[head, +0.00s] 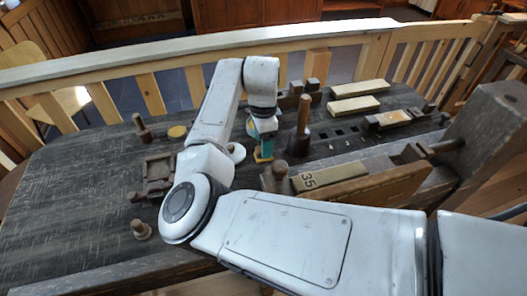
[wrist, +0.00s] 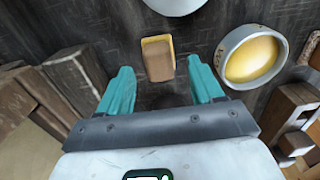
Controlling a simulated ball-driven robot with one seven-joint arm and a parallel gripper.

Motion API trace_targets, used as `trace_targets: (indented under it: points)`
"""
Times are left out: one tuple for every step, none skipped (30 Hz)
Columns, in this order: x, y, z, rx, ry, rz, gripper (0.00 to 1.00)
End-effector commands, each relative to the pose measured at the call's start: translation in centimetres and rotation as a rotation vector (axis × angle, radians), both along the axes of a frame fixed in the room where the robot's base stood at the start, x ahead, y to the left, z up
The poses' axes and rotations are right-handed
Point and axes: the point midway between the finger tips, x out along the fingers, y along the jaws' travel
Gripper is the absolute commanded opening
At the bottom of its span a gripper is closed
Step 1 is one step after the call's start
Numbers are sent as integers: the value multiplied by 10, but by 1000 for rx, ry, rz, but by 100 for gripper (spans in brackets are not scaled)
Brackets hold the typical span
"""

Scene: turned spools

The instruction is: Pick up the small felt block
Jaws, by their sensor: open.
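A small block (wrist: 158,62), brown on its face with a yellow edge, sits on the dark wooden bench top in the wrist view. It lies in the gap between the two teal fingers of my gripper (wrist: 161,72), around the level of their tips, with room on both sides. In the head view my gripper (head: 264,143) points down at the bench. A bit of yellow (head: 262,157) shows just under the teal finger there, probably the same block, mostly hidden. My gripper is open and empty.
A white-rimmed round dish with a yellow inside (wrist: 252,58) stands right of the fingers in the wrist view. A wooden mallet (head: 300,132) stands upright right of my gripper in the head view. A plank marked 35 (head: 325,176) lies nearby.

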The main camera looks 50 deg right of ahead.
Motion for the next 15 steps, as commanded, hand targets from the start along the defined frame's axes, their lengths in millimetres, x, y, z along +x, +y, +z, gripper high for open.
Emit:
trace_targets:
  points:
    - [-1, 1, -6, 1, 1, 1, 66]
    - [-1, 0, -11, 1, 1, 1, 66]
    - [-1, 0, -15, 1, 2, 2, 66]
    - [-1, 0, -18, 1, 1, 2, 66]
    - [-1, 0, -20, 0, 0, 2, 66]
    - [-1, 0, -23, 0, 0, 1, 66]
    - [-1, 0, -24, 0, 0, 1, 66]
    - [-1, 0, -24, 0, 0, 1, 66]
    - [-1, 0, -25, -1, -1, 1, 66]
    - [-1, 0, -25, -1, -1, 0, 66]
    - [-1, 0, -25, -1, -1, 0, 66]
    - [-1, 0, -25, -1, -1, 0, 66]
    - [-1, 0, -25, -1, -1, 0, 66]
    - [-1, 0, -25, -1, -1, 0, 66]
    - [-1, 0, -25, -1, -1, 0, 62]
